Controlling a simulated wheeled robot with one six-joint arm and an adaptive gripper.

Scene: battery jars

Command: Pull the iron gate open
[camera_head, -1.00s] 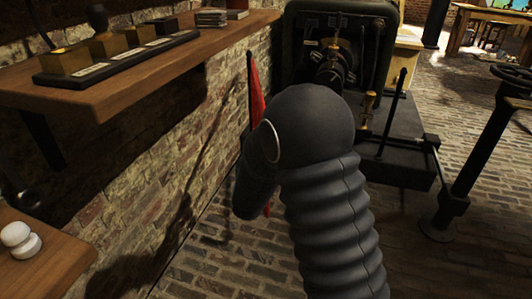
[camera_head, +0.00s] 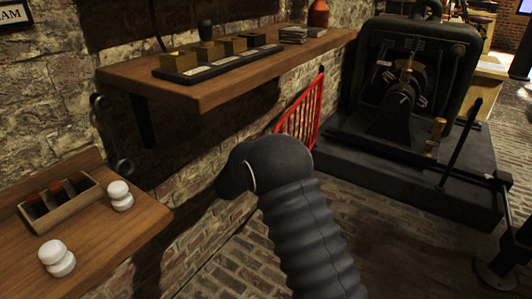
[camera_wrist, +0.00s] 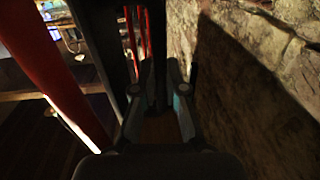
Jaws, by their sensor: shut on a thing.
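The iron gate (camera_head: 302,122) is a red barred panel beside the brick wall, left of the dark machine in the head view. My arm hides its lower part. Red bars of the gate (camera_wrist: 132,40) also show in the wrist view, at the upper middle, and a thick red bar runs down the left side. My gripper (camera_wrist: 161,88) shows in the wrist view, close to the rough wall. Its fingers are shut on a dark upright part of the gate; the exact contact is in shadow. In the head view my arm hides the gripper.
A wooden shelf (camera_head: 215,94) with a row of small blocks juts from the wall above my arm. A lower wooden ledge (camera_head: 110,245) with white knobs is at left. A large dark machine (camera_head: 415,75) on a base stands at right. Brick floor is open at right.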

